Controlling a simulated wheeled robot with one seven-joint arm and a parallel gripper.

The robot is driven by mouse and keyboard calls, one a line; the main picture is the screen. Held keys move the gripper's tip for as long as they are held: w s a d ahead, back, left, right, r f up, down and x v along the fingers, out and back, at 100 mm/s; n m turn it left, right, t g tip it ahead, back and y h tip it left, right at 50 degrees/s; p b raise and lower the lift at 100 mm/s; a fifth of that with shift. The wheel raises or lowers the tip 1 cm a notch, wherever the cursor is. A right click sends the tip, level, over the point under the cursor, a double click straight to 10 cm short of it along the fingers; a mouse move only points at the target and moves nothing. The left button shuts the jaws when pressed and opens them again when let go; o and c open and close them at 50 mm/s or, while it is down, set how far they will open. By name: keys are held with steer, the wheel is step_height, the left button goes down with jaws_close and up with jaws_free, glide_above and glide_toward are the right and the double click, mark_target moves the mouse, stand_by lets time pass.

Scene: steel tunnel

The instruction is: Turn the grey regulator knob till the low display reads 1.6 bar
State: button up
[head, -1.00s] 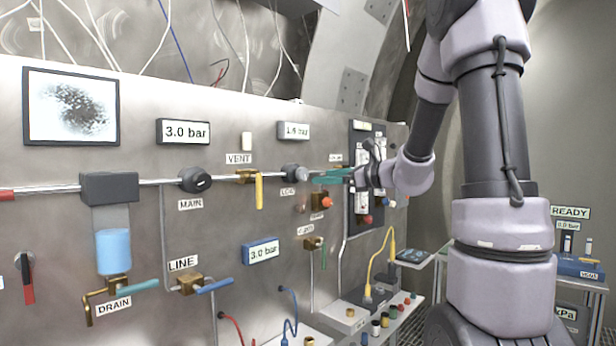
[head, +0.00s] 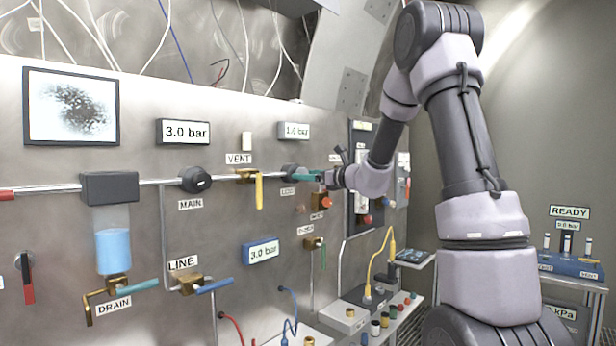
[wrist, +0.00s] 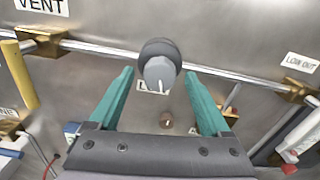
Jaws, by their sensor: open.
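The grey regulator knob (wrist: 160,72) sits on the steel pipe in the wrist view, with a white pointer line on its face. In the head view the knob (head: 290,171) is partly covered by my gripper. My gripper (wrist: 158,78) is open, its two green fingers on either side of the knob with visible gaps. I cannot tell how deep the fingertips reach past its face. In the head view my gripper (head: 303,175) comes in from the right. The low display (head: 294,131) above the knob seems to read 1.6 bar, in small print.
The yellow VENT handle (head: 259,190) hangs left of the knob, and the black MAIN knob (head: 196,180) is further left. An orange-red knob (head: 325,202) lies just below my wrist. Another display (head: 184,132) reads 3.0 bar. A yellow cable (head: 381,262) hangs lower right.

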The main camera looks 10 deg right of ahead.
jaws_close()
steer(key=shift+n, duration=0.3)
jaws_free()
steer(key=v, duration=1)
steer(key=shift+s+d, duration=0.25)
steer(key=shift+s, duration=0.05)
